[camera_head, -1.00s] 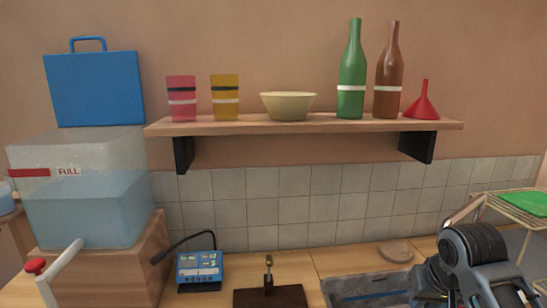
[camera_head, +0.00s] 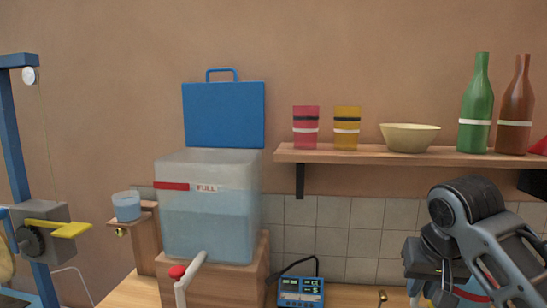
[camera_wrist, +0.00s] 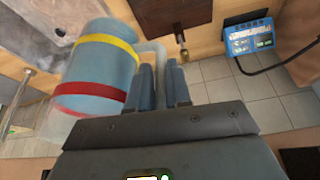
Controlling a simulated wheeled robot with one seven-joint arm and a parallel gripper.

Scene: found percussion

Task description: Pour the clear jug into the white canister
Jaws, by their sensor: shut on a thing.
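The jug (camera_wrist: 97,68) shows in the wrist view as a pale blue, see-through body with a yellow band and a red band. It appears tilted in that view. My gripper (camera_wrist: 160,70) is shut on its translucent handle, with the fingers beside the body. In the head view, part of the jug (camera_head: 470,296) shows at the bottom right, mostly hidden behind my arm. I cannot make out a white canister in either view.
A tank (camera_head: 210,220) marked FULL stands on a wooden block, with a red-knobbed lever (camera_head: 190,275) in front. A small cup (camera_head: 126,206) sits left of it. A shelf (camera_head: 360,153) holds cups, a bowl and bottles. A blue device (camera_head: 301,291) lies on the counter.

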